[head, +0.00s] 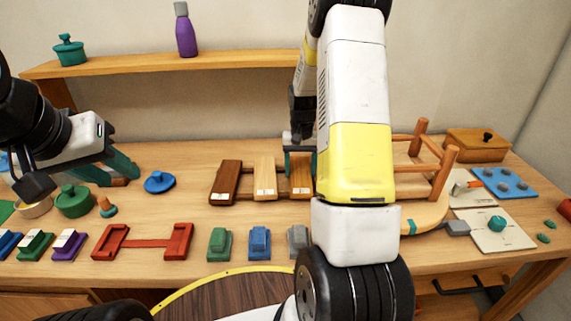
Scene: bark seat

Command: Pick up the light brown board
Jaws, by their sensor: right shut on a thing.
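Three boards stand side by side on a low dark rack in the head view: a dark brown board (225,183) at left, a pale tan board (265,178) in the middle and an orange-brown board (301,182) at right. My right gripper (300,163), with teal fingers, is at the far end of the orange-brown board and shut on it. The board's right side is partly hidden by my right arm. My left gripper (112,170) is open over the left of the table, apart from the boards.
A red rack (145,243) and several coloured blocks line the front edge. A green pot (73,201) and blue lid (159,181) lie left. An upturned stool (425,215) stands right, partly behind my arm. A shelf (165,64) runs behind.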

